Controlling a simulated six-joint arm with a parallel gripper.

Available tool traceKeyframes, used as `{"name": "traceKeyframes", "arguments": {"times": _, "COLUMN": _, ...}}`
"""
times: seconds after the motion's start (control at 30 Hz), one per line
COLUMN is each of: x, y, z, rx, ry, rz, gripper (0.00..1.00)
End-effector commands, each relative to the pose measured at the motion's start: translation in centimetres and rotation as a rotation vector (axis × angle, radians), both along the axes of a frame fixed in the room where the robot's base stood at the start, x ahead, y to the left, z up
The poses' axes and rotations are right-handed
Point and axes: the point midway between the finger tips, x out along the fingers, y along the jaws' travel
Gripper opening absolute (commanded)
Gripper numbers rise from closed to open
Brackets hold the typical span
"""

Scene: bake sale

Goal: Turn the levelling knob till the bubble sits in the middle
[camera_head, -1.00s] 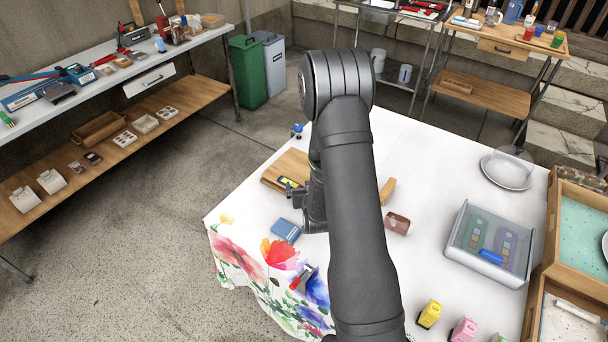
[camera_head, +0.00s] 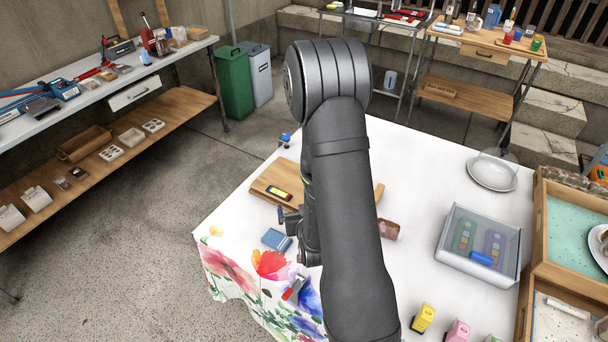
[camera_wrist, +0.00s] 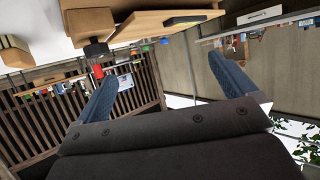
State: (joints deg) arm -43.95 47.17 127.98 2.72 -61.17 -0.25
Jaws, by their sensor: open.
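A spirit level (camera_head: 279,194) with a yellow-green face lies on a wooden board (camera_head: 262,183) on the table. Its bubble is too small to read. In the wrist view the board (camera_wrist: 150,24) appears at the top with the level (camera_wrist: 185,20) on it. A dark round knob (camera_wrist: 96,49) sits at the board's edge there, with a red part just below it. My gripper (camera_wrist: 160,68) is open and empty, its two blue fingers apart, with the knob beyond the left fingertip and not between them. In the head view my arm hides most of the gripper.
A blue box (camera_head: 276,239) lies near the gripper, and a red-handled tool (camera_head: 294,288) near the front edge. A reddish-brown object (camera_head: 388,230) stands right of my arm. A clear bin (camera_head: 478,270) and a plate (camera_head: 493,174) are farther right.

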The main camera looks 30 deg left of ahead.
Motion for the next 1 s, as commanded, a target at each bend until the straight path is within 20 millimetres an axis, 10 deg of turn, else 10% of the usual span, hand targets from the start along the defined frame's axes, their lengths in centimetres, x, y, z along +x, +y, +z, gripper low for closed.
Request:
{"name": "traceKeyframes", "arguments": {"times": 0.43, "x": -0.2, "y": -0.2, "z": 0.1, "rx": 0.000, "ry": 0.000, "rz": 0.000, "gripper": 1.00}}
{"name": "traceKeyframes", "arguments": {"times": 0.67, "x": 0.6, "y": 0.8, "z": -0.3, "rx": -0.029, "ry": 0.041, "rz": 0.007, "gripper": 0.56}}
{"name": "traceKeyframes", "arguments": {"times": 1.0, "x": 4.6, "y": 3.6, "z": -1.3, "rx": -0.223, "ry": 0.250, "rz": 0.016, "gripper": 0.56}}
